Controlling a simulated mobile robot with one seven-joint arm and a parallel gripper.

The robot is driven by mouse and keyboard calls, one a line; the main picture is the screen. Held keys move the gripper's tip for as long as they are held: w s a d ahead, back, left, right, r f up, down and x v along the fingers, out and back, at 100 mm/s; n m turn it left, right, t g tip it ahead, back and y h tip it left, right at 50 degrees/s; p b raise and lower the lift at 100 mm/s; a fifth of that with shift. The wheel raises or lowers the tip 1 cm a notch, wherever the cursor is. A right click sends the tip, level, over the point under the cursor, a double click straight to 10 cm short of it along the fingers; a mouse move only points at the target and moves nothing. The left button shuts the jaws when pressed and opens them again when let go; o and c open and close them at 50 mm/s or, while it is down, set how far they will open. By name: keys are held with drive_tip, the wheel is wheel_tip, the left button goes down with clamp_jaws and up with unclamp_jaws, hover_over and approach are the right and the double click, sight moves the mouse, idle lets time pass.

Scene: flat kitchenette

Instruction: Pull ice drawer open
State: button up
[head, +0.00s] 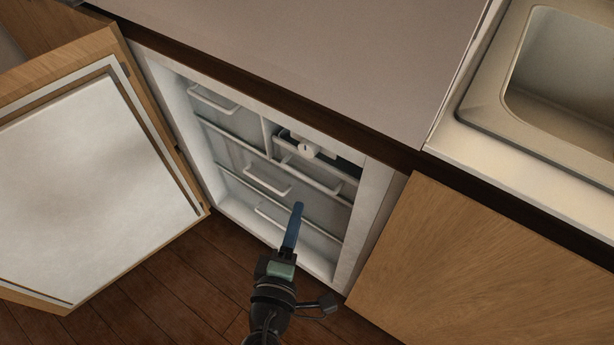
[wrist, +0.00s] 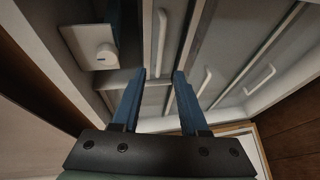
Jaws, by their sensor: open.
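The open fridge compartment holds several pale drawer fronts with bar handles; none bears a readable ice label, so I cannot tell which is the ice drawer. In the head view one handle (head: 213,100) is at the upper left and another handle (head: 267,183) in the middle. A wide handle (head: 312,176) lies under the white dial (head: 306,150). All drawers look shut. My gripper (head: 297,207) is in front of the lower right part of the compartment. In the wrist view its blue fingers (wrist: 159,76) are apart and empty, with a handle (wrist: 161,42) beyond the tips.
The fridge door (head: 90,165) stands wide open at the left. A counter (head: 300,55) overhangs the compartment, with a sink (head: 575,80) at the upper right. A wooden cabinet front (head: 490,270) is at the right. The dark wood floor (head: 165,265) in front is clear.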

drive_tip(key=x, duration=1)
clamp_jaws()
idle(1.2)
